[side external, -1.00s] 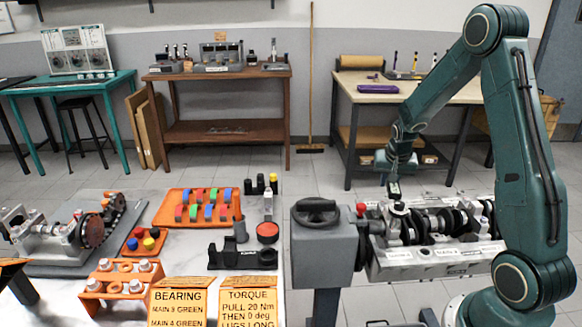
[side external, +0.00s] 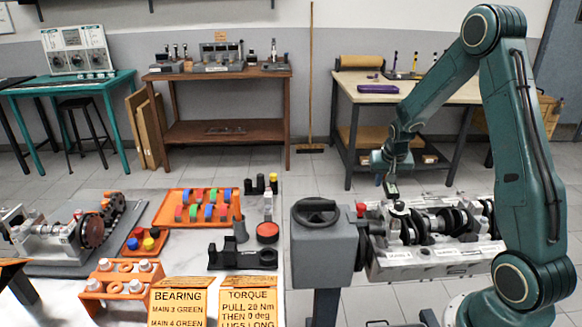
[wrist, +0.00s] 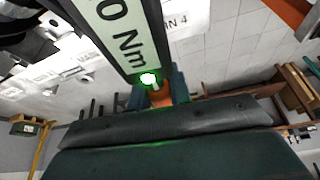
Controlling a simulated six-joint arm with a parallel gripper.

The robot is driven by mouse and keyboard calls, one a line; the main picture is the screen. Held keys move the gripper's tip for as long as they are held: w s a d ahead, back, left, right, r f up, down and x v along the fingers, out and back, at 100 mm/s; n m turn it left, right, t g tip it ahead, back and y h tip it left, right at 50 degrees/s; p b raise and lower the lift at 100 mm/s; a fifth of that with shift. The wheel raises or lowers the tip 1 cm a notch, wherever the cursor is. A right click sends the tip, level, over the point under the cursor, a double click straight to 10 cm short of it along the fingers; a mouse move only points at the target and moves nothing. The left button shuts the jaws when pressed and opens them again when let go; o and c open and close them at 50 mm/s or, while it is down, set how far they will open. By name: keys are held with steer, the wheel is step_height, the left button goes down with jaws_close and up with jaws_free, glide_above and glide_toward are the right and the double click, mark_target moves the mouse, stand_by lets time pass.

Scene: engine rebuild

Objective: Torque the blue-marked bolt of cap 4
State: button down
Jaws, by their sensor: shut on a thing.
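My gripper (side external: 391,184) is over the left end of the engine block (side external: 440,262), shut on a dark tool with a pale display. In the wrist view the tool's display (wrist: 122,32) reads "0 Nm", cut off at the frame edge, and a green lamp (wrist: 149,78) glows at its end. The block carries a crankshaft (side external: 440,222) and bearing caps. A label ending in "N 4" (wrist: 175,20) shows beside the tool in the wrist view. The blue-marked bolt and the tool's contact with it cannot be made out.
A grey stand with a black handwheel (side external: 316,210) is left of the block. Farther left, a bench holds an orange tray (side external: 160,222) of coloured bearing shells, a black holder (side external: 243,259) and a torque sign (side external: 248,305). Floor behind the block is clear.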

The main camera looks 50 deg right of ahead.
steer(key=shift+w+a+n, duration=0.3)
steer(key=shift+w+a, duration=0.05)
steer(key=shift+w, duration=0.1)
stand_by(0.5)
steer(key=shift+r, duration=1.4)
stand_by(4.1)
